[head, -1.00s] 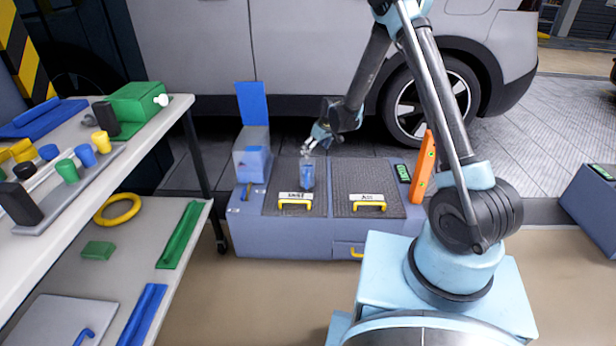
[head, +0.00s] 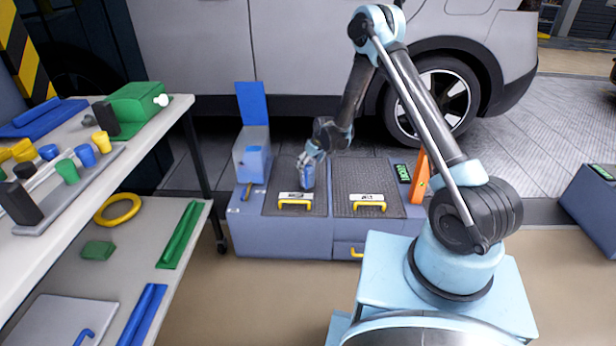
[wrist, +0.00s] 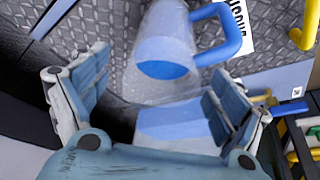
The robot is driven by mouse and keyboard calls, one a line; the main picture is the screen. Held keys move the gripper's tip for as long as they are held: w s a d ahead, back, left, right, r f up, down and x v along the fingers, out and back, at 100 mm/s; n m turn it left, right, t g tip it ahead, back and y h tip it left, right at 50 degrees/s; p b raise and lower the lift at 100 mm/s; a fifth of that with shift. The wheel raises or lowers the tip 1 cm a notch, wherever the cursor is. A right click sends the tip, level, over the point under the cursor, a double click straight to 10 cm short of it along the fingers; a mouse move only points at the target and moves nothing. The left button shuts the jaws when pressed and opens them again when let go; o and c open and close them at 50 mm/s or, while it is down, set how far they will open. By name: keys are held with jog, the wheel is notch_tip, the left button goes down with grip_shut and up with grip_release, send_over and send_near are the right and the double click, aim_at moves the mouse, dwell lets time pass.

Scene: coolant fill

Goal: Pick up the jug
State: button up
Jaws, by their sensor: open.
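The jug (wrist: 165,35) is pale and see-through, with a blue handle (wrist: 222,35) and a blue patch at its near end. In the head view the jug (head: 307,180) stands on the left dark mat of the low blue-grey cabinet, partly covered by my gripper. My gripper (head: 312,156) is at the top of the jug. In the wrist view my gripper (wrist: 155,75) has its fingers spread wide, with the jug between and just beyond the tips. I cannot tell whether a finger touches it.
The cabinet (head: 290,238) has yellow handles on its front edge. A box with a raised blue panel (head: 252,105) stands at its back left, and an orange post (head: 420,175) at its right. The car (head: 300,50) is close behind. A loaded workbench (head: 150,130) is at left.

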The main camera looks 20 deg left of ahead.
jog(key=shift+a+x, duration=0.1)
jog(key=shift+x, duration=1.15)
jog(key=shift+a+x, duration=0.15)
jog(key=shift+x, duration=1.1)
jog(key=shift+r, duration=0.1)
jog(key=c, duration=1.6)
